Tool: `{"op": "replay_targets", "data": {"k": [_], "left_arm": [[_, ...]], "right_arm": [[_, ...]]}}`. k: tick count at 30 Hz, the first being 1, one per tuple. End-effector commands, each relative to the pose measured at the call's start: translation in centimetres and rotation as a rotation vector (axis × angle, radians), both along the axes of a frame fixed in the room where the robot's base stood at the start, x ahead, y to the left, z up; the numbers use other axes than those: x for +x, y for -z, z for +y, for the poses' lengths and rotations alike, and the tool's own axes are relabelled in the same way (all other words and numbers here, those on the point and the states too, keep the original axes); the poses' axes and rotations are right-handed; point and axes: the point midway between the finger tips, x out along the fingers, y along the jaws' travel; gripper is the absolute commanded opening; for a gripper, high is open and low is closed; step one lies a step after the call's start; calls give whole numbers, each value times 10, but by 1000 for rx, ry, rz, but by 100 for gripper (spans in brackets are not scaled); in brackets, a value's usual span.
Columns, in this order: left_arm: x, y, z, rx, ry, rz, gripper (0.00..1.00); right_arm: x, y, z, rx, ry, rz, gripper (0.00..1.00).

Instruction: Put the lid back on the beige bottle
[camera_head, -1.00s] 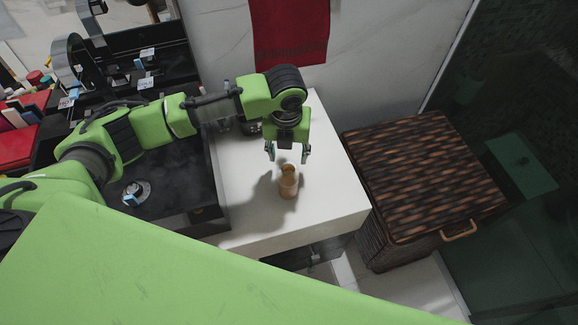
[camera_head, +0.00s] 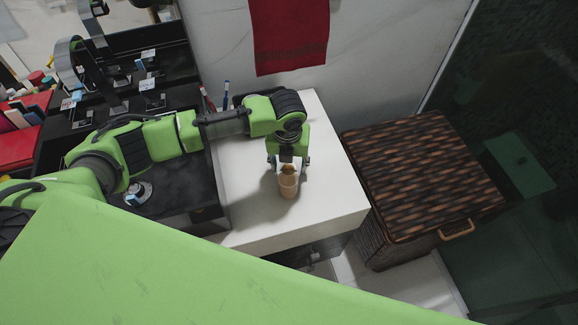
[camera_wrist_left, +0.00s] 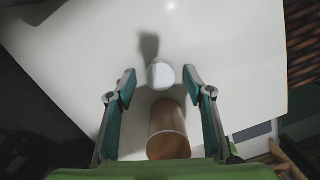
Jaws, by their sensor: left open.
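The beige bottle (camera_head: 288,188) stands upright on the white counter (camera_head: 335,200). I cannot tell whether this piece is the lid. My right gripper is not in view.
A dark vessel sink (camera_head: 165,175) lies left of the bottle. A lidded wicker basket (camera_head: 420,175) stands right of the counter. A red towel (camera_head: 290,35) hangs on the wall behind. The counter's front and right edges are close to the bottle.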

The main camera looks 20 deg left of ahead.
Motion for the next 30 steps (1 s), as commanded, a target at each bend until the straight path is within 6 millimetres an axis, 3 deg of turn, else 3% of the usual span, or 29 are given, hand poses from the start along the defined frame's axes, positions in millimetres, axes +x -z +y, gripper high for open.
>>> {"op": "replay_targets", "data": {"k": [5, 10, 22, 30], "left_arm": [[0, 0, 0, 0, 0, 0, 48], [0, -1, 0, 0, 0, 0, 21], [1, -6, 0, -1, 0, -1, 21], [2, -54, 0, -1, 0, -5, 21]], "right_arm": [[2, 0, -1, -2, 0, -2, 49], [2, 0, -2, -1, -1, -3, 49], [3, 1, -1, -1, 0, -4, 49], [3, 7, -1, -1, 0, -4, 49]]}}
